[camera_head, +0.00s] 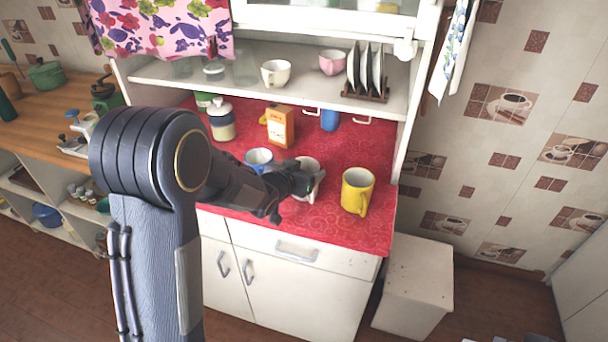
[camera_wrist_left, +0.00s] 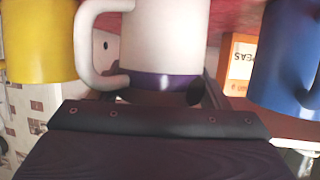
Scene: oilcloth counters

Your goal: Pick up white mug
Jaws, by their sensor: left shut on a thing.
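The white mug (camera_head: 308,164) is at the front middle of the red counter, between a blue mug on its left and a yellow mug on its right. My left gripper (camera_head: 299,184) reaches in from the left and is shut on the white mug, hiding part of it. In the left wrist view the white mug (camera_wrist_left: 165,35) shows close up with its handle on the left and a dark purple band beside the gripper. I cannot tell whether the mug touches the counter. My right gripper is in neither view.
The blue mug (camera_head: 259,158) and the yellow mug (camera_head: 356,190) stand close on either side. An orange box (camera_head: 280,127) and a lidded jar (camera_head: 221,120) stand behind. A shelf (camera_head: 318,92) with cups and a plate rack overhangs the counter's back.

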